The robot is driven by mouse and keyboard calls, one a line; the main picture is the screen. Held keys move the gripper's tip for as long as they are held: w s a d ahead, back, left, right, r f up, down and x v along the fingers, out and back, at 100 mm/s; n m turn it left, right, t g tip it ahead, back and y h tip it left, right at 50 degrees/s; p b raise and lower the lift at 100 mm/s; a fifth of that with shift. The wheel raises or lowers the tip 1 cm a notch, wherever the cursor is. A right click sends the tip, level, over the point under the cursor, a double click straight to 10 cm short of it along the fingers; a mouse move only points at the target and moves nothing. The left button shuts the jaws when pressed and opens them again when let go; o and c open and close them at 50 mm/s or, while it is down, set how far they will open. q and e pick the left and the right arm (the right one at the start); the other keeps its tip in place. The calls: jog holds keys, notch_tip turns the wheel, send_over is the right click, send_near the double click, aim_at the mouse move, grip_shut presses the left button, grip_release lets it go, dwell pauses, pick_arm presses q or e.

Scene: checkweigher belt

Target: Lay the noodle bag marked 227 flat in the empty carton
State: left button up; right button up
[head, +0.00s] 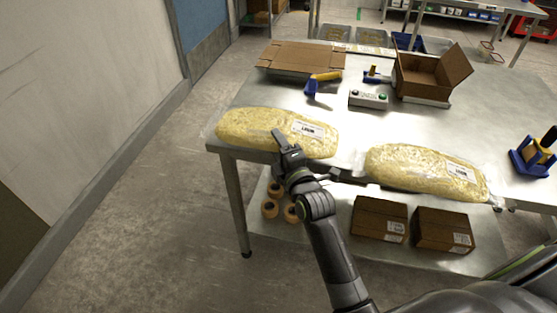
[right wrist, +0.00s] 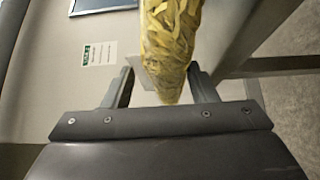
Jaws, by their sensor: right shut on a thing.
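Two clear bags of yellow noodles are on the steel table in the head view. The left noodle bag (head: 250,130) lies at the table's left front corner. The right noodle bag (head: 415,168) lies along the front edge. Both have white labels, too small to read. My right gripper (head: 284,142) is at the front of the left bag, shut on it. In the right wrist view the noodle bag (right wrist: 172,45) is between the fingers. An open carton (head: 424,76) with raised flaps stands at the back right; its visible inside looks bare. My left gripper is out of view.
Flattened cardboard (head: 300,57), a tape dispenser (head: 322,84) and a button box (head: 368,99) are at the back. Another dispenser (head: 535,155) is at right. Closed boxes (head: 380,218) and tape rolls (head: 270,208) are on the lower shelf. The table's middle is clear.

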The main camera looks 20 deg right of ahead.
notch_tip(320, 180, down, 5)
jog(key=shift+b, duration=0.3)
jog(key=o, duration=1)
jog(key=shift+f, duration=0.25)
jog(key=shift+c, duration=0.2)
jog(key=o, duration=0.4)
